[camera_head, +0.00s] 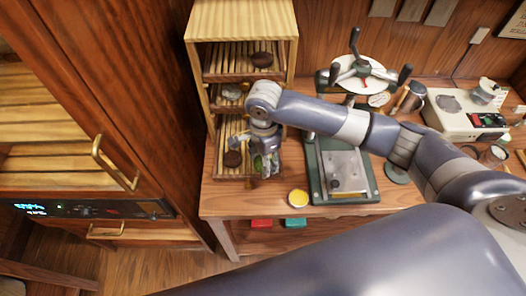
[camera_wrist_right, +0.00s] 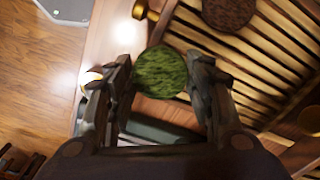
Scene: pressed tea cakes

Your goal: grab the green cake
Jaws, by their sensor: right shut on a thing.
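The green cake (camera_wrist_right: 160,73) is a round, mossy green disc. In the right wrist view it sits between the two fingertips of my right gripper (camera_wrist_right: 163,68), which is shut on it. In the head view my right gripper (camera_head: 264,163) is at the front right of the lowest slatted tray of the wooden rack, and only a bit of the green cake (camera_head: 257,162) shows there. I cannot tell whether the cake still touches the slats. My left gripper is in neither view.
A dark cake (camera_head: 233,158) lies on the same tray, left of my right gripper. Another dark cake (camera_head: 262,59) and a pale grey one (camera_head: 231,92) sit on higher shelves. A press (camera_head: 341,170) and a yellow-topped tin (camera_head: 298,198) stand to the right on the bench.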

